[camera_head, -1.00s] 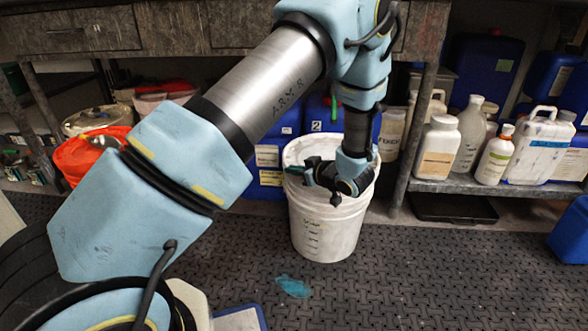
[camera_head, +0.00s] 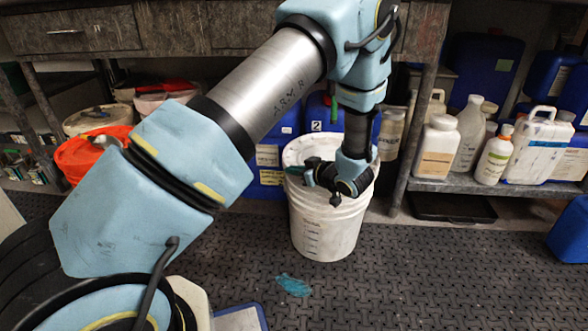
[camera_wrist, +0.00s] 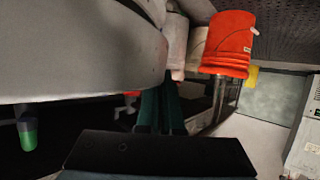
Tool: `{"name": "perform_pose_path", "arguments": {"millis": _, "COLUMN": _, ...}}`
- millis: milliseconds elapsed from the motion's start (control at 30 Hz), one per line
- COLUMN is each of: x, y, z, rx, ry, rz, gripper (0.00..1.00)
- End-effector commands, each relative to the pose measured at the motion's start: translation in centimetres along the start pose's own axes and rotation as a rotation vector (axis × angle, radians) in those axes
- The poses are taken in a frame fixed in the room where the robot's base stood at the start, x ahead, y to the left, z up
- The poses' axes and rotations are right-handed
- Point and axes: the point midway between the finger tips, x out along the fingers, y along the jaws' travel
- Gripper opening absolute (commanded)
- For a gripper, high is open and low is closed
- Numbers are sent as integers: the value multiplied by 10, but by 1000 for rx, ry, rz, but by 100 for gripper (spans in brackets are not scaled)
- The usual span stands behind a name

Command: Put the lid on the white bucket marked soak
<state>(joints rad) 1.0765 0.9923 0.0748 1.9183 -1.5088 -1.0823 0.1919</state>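The white bucket (camera_head: 325,232) stands upright on the floor mat in the middle of the head view. Dark marks run down its front; no word is readable. A pale round surface (camera_head: 303,150), which looks like a lid, covers its top; whether it is seated is hidden by my arm. My gripper (camera_head: 322,178) is at the near side of the bucket's top. In the wrist view a large pale curved surface (camera_wrist: 70,50) fills the upper left, right beside my dark green fingers (camera_wrist: 160,110). I cannot tell whether they grip its edge.
An orange bucket (camera_head: 88,155) stands at the left and shows in the wrist view (camera_wrist: 229,45). Bottles and jugs (camera_head: 437,150) fill the low shelf at the right, with blue containers behind. A teal scrap (camera_head: 292,285) lies on the mat. The mat at front right is clear.

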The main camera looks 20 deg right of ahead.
Motion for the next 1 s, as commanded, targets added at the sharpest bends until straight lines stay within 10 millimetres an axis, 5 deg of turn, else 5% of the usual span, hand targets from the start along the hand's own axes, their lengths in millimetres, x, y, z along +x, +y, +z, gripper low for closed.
{"name": "perform_pose_path", "arguments": {"millis": 1000, "x": 6, "y": -1, "z": 14, "rx": -1, "ry": 1, "rz": 0, "gripper": 0}}
